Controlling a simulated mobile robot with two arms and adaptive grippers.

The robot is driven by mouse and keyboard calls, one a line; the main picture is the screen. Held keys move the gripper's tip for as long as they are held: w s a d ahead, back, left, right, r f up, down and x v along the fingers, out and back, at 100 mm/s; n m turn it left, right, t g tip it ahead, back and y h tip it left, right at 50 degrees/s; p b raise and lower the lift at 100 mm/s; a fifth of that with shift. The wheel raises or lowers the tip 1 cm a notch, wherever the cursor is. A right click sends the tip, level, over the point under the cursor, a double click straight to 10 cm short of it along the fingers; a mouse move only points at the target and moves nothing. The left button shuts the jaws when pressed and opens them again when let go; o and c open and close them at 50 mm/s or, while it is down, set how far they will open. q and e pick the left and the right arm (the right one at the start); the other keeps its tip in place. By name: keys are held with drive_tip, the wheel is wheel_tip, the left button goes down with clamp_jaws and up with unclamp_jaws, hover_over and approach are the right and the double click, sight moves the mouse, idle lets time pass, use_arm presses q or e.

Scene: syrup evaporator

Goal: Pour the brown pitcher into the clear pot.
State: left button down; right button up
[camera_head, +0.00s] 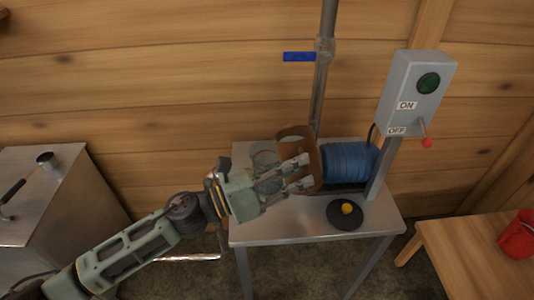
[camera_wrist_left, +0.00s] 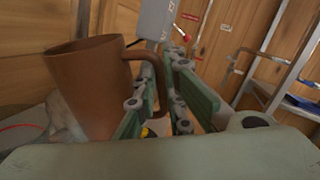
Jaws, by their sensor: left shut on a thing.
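The brown pitcher (camera_head: 312,160) is above the small metal table, in front of the blue coil. It looks upright or nearly so in the left wrist view (camera_wrist_left: 92,85), its rim at the top. My left gripper (camera_head: 304,173) is shut on its handle; in the left wrist view, the handle passes between the fingers (camera_wrist_left: 172,100). A glassy round shape (camera_head: 264,156), seemingly the clear pot, stands just left of the pitcher, partly hidden by my gripper. The pitcher's contents cannot be seen. My right gripper is out of view.
The metal table (camera_head: 270,231) also holds a blue coil (camera_head: 350,162) and a black disc with a yellow knob (camera_head: 346,210). A vertical pipe (camera_head: 323,75) and a grey ON/OFF switch box (camera_head: 405,85) rise behind. A wooden table (camera_head: 475,250) with a red object (camera_head: 517,236) is at right.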

sight(282, 143)
use_arm(q)
drive_tip(key=shift+w+a+r+n, duration=0.15)
drive_tip(key=shift+w+r+n, duration=0.15)
drive_tip(key=shift+n, duration=0.1)
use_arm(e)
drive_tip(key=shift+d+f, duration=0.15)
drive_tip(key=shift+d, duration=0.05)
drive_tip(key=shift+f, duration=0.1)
use_arm(q)
drive_tip(key=shift+w+a+r+n+t+h+b, duration=0.15)
drive_tip(key=shift+w+a+n+h+b, duration=0.15)
drive_tip(key=shift+w+n, duration=0.2)
drive_tip(key=shift+w+a+r+n+t+h+b, duration=0.15)
drive_tip(key=shift+w+a+n, duration=0.25)
drive_tip(key=shift+n, duration=0.2)
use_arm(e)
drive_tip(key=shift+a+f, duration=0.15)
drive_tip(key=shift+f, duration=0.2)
use_arm(q)
drive_tip(key=shift+w+a+f+n+t+b, duration=0.35)
drive_tip(key=shift+w+f+n+b, duration=0.3)
drive_tip(key=shift+n, duration=0.25)
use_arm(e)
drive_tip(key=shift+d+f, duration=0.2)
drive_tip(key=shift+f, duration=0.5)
use_arm(q)
drive_tip(key=shift+w+a+n+h, duration=0.25)
drive_tip(key=shift+n+h, duration=0.1)
drive_tip(key=shift+n, duration=0.65)
